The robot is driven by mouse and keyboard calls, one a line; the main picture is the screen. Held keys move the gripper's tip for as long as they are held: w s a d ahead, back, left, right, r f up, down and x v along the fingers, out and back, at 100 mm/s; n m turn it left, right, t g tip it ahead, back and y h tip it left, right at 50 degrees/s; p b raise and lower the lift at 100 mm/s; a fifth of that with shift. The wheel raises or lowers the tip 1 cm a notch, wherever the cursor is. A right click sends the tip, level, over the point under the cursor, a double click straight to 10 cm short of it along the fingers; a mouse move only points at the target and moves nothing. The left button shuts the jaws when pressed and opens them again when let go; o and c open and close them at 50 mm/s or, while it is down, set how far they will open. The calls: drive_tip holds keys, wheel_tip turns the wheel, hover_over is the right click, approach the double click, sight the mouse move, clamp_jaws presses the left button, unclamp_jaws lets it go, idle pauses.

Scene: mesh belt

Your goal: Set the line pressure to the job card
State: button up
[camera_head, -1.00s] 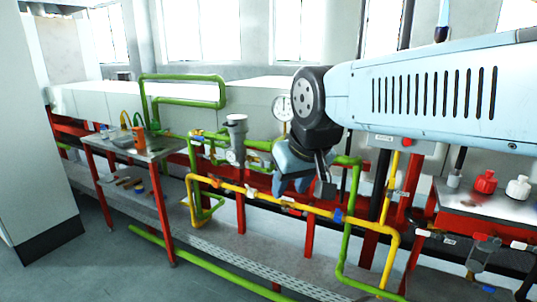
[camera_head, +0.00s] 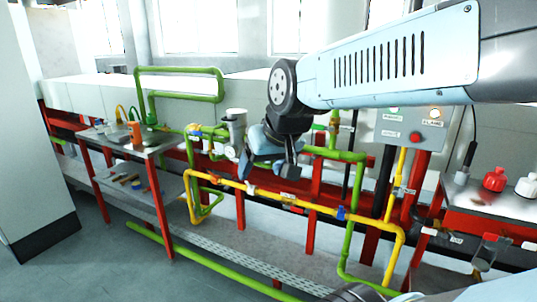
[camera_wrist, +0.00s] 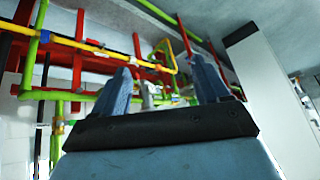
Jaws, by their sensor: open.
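My gripper (camera_head: 268,170) is open and points downward in front of the pipework. It also shows in the wrist view (camera_wrist: 162,75), with two blue fingers apart and nothing clearly between them. A grey cylindrical fitting (camera_head: 237,122) stands on the pipes just left of my gripper, with a small dial (camera_head: 231,152) low on it. The dial's reading is too small to tell. Whether the gripper touches the fitting cannot be told. The larger round gauge is hidden behind my arm. I cannot make out a job card.
A yellow pipe (camera_head: 320,207) and green pipes (camera_head: 348,245) run before the red frame. A steel side table (camera_head: 110,143) with an orange container (camera_head: 136,132) stands left. A control box (camera_head: 412,128) is at right, near red and white bottles (camera_head: 494,178). Open floor lies front left.

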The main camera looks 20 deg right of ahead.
drive_tip(key=shift+o, duration=0.4)
drive_tip(key=w+f+m+t+y, duration=0.1)
drive_tip(key=w+f+m, duration=0.1)
drive_tip(key=w, duration=1)
drive_tip(key=shift+w+a+f+t, duration=0.2)
drive_tip(key=shift+a+f+t, duration=0.1)
drive_tip(key=shift+a+t, duration=0.1)
drive_tip(key=w+d+f+m+t+h, duration=0.1)
drive_tip(key=w+d+f+m+h, duration=0.2)
drive_tip(key=w+f, duration=0.35)
drive_tip(key=w+d+f+m+t+h, duration=0.1)
drive_tip(key=w+d+f+m+h, duration=0.2)
drive_tip(key=w, duration=0.7)
drive_tip(key=w+d+f+h, duration=0.2)
drive_tip(key=w+d+h, duration=0.3)
drive_tip(key=d, duration=0.4)
drive_tip(key=w+d+f+m+h, duration=0.1)
drive_tip(key=w+d+f+h, duration=0.2)
drive_tip(key=d, duration=0.6)
drive_tip(key=w+h, duration=0.2)
drive_tip(key=w, duration=0.1)
drive_tip(key=shift+d+f+m+t, duration=0.15)
drive_tip(key=shift+d+m+t, duration=0.15)
drive_tip(key=shift+t, duration=0.1)
drive_tip(key=shift+s, duration=0.1)
drive_tip(key=shift+c, duration=0.4)
drive_tip(key=c, duration=1)
drive_tip(key=shift+o, duration=0.2)
drive_tip(key=shift+a, duration=0.1)
